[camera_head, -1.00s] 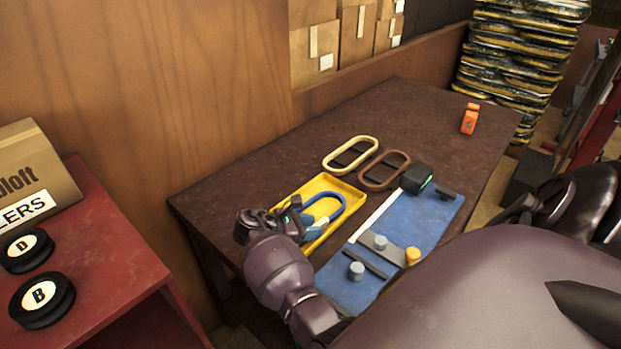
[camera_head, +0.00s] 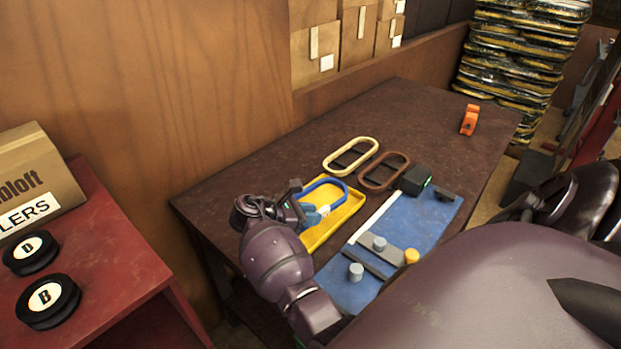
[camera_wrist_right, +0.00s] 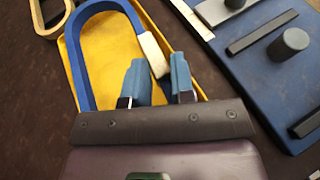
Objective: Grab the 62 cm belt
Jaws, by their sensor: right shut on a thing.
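A blue oval belt (camera_head: 325,182) with a white label shows at the yellow tray (camera_head: 334,233) on the brown table. No length can be read on it. My right gripper (camera_head: 299,207) is shut on the near side of this belt. In the right wrist view, the blue belt (camera_wrist_right: 78,50) loops ahead of my right fingertips (camera_wrist_right: 160,85), with the yellow tray (camera_wrist_right: 112,52) below it. A cream belt (camera_head: 351,156) and a brown belt (camera_head: 384,171) lie on the table behind the tray. My left gripper is not in view.
A blue mat (camera_head: 408,228) with grey pegs, a yellow peg and a dark box (camera_head: 415,179) lies right of the tray. An orange item (camera_head: 469,120) stands at the table's far right. A red cabinet (camera_head: 110,245) with black discs stands left.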

